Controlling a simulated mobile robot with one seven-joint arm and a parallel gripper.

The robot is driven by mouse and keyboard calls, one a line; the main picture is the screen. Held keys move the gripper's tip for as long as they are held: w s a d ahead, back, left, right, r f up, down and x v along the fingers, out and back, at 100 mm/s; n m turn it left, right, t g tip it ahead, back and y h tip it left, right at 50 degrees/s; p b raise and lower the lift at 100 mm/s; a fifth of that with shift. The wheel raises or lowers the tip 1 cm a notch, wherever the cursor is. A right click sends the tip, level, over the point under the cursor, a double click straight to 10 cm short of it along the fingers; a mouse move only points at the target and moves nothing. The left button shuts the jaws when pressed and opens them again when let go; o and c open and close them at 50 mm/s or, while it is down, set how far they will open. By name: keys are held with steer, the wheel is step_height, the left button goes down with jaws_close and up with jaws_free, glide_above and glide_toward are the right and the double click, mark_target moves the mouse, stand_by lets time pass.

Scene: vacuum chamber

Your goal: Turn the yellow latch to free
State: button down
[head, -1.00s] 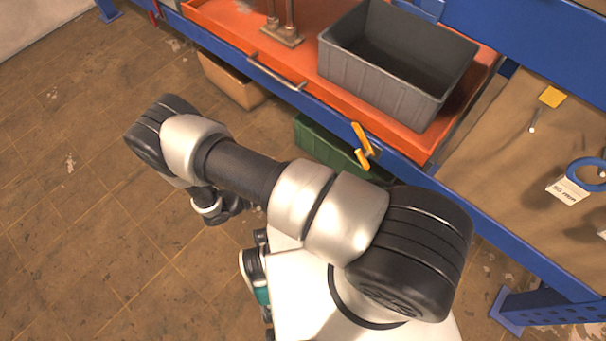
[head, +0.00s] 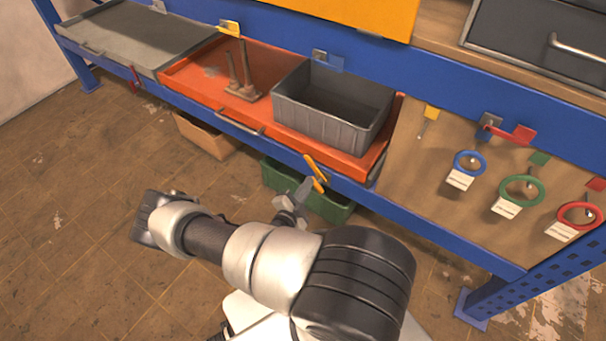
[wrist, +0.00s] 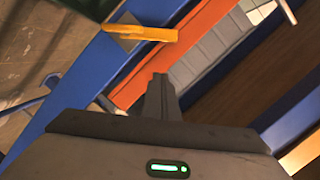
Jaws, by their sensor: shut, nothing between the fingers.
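A yellow latch (head: 314,166) sits on the blue front rail, below the grey bin's side of the orange drawer. It also shows in the wrist view as a yellow bar (wrist: 140,33), ahead of the fingers and a little left. My gripper (head: 303,189) is just below and left of the latch in the head view. In the wrist view my gripper (wrist: 161,80) has its fingers closed together and empty, with a visible gap to the bar. The head view is too small to tell whether they touch.
The orange drawer (head: 195,77) holds a grey bin (head: 325,120) and a brown stand (head: 243,92). A green crate (head: 330,208) and a tan box (head: 208,139) are under the rail. Coloured rings with tags hang on the right board (head: 420,165). Open floor lies left.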

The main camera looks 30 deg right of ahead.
steer(key=shift+n, duration=0.4)
steer(key=x, duration=0.3)
steer(key=b+x, duration=0.1)
steer(key=x, duration=0.6)
steer(key=shift+s+d+f+b, duration=0.15)
steer(key=shift+d+f+b, duration=0.15)
steer(key=shift+d, duration=0.25)
steer(key=shift+w+a+f+b, duration=0.4)
steer(key=shift+w+a+f, duration=0.15)
steer(key=shift+w+f, duration=0.25)
steer(key=shift+w+a+f, duration=0.2)
steer(key=shift+w, duration=0.25)
steer(key=shift+a+b, duration=0.1)
steer(key=shift+b, duration=0.25)
